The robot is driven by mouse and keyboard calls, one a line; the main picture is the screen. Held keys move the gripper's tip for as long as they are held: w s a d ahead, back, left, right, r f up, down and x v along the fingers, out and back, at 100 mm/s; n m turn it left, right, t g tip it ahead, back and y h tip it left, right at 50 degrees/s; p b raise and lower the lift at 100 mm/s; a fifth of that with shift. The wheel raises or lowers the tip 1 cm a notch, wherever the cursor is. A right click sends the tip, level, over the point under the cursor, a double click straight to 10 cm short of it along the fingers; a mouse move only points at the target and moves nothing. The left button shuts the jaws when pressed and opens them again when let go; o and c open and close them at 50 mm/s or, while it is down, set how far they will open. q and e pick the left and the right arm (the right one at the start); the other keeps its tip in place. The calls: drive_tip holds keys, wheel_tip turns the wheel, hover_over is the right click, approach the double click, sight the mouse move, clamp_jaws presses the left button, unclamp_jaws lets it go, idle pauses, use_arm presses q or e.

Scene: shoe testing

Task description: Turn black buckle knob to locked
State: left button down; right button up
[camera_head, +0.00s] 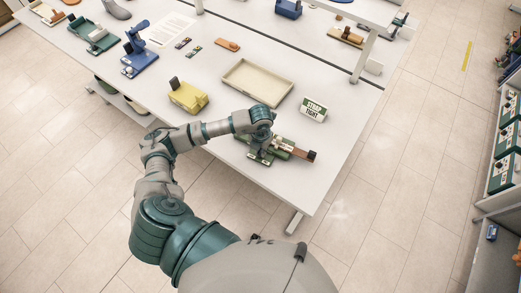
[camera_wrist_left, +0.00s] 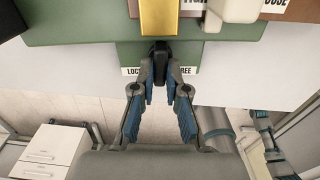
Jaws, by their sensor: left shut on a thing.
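The black buckle knob (camera_wrist_left: 160,62) shows in the left wrist view at the front of a green fixture (camera_wrist_left: 80,26), below a gold bar (camera_wrist_left: 160,16). A green plate with a white label (camera_wrist_left: 130,71) lies behind it, partly hidden, reading "LOC…" on the left and "…REE" on the right. My left gripper (camera_wrist_left: 160,80) is shut on the knob with its fingertips, and its fingers spread apart toward the wrist. In the head view the fixture (camera_head: 297,151) lies at the table's front edge, with my left gripper (camera_head: 262,138) over its left part. My right gripper is not in view.
A beige tray (camera_head: 257,81) and a yellow block device (camera_head: 187,97) are on the white table (camera_head: 335,140). Blue and green devices stand farther left. The table's right front corner is clear.

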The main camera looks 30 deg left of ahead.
use_arm(q)
drive_tip(key=shift+n, duration=0.4)
drive_tip(key=c, duration=1.2)
unclamp_jaws()
wheel_tip(320, 180, up, 12)
drive_tip(key=shift+f, duration=0.1)
